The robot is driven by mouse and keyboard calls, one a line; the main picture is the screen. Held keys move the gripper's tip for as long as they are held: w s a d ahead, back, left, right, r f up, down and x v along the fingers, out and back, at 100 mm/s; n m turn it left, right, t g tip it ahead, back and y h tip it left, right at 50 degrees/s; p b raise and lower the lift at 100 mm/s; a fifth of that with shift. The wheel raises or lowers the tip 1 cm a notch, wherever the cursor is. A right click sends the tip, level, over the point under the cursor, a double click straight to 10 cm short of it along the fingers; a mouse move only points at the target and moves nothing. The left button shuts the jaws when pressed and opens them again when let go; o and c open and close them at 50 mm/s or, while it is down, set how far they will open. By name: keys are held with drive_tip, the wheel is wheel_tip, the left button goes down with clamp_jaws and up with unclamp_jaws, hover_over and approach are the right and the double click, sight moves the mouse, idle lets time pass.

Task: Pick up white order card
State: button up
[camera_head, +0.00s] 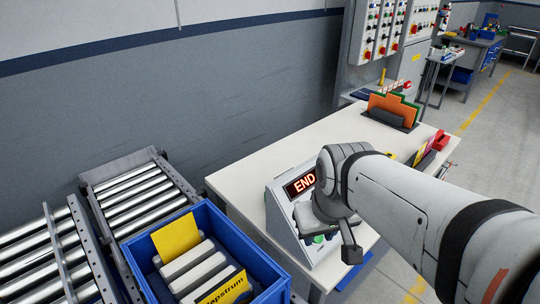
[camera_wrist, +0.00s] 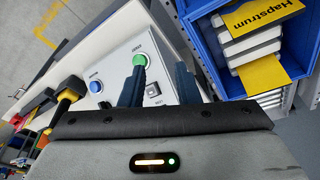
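I cannot make out a white order card for certain in either view. My gripper (camera_wrist: 161,68) is open, with its two dark fingers apart and nothing seen between them. In the head view my gripper (camera_head: 348,238) hangs just in front of the grey control console (camera_head: 281,214), which shows a lit "END" display (camera_head: 301,184). In the wrist view the fingers point over the console face, with a green button (camera_wrist: 139,59) by one finger and a blue button (camera_wrist: 95,86) to the left. My arm hides part of the console and table.
A blue crate (camera_head: 128,262) with pale blocks and yellow cards stands left of the console, beside a roller conveyor (camera_head: 140,195). The white table (camera_head: 320,135) has a rack of orange and green folders (camera_head: 393,108) at the back. Its middle is clear.

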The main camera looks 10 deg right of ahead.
drive_tip(key=w+r+n+p, duration=0.1)
drive_tip(key=w+r+n, duration=0.2)
drive_tip(key=w+n, duration=0.55)
drive_tip(key=n+g+p, duration=0.2)
drive_tip(key=n, duration=0.6)
approach(284, 172)
drive_tip(key=shift+h, duration=0.4)
drive_tip(key=s+r, duration=0.1)
drive_tip(key=s, duration=0.2)
drive_tip(key=s+r, duration=0.1)
drive_tip(key=s, duration=0.1)
drive_tip(key=s+r, duration=0.1)
drive_tip(key=s, duration=0.2)
drive_tip(key=shift+s, duration=0.3)
drive_tip(key=w+f+n+p, duration=0.1)
drive_tip(key=w+f+n, duration=0.1)
drive_tip(key=w+f, duration=0.1)
drive_tip(key=w+f+n+p, duration=0.1)
drive_tip(key=w+f+n, duration=0.1)
drive_tip(key=f, duration=0.3)
drive_tip(key=w+f+n+p, duration=0.1)
drive_tip(key=w+f+n, duration=0.2)
drive_tip(key=w+f, duration=0.1)
drive_tip(key=shift+w+f, duration=0.35)
drive_tip(key=shift+f, duration=0.35)
drive_tip(key=shift+f, duration=0.25)
drive_tip(key=shift+c, duration=0.2)
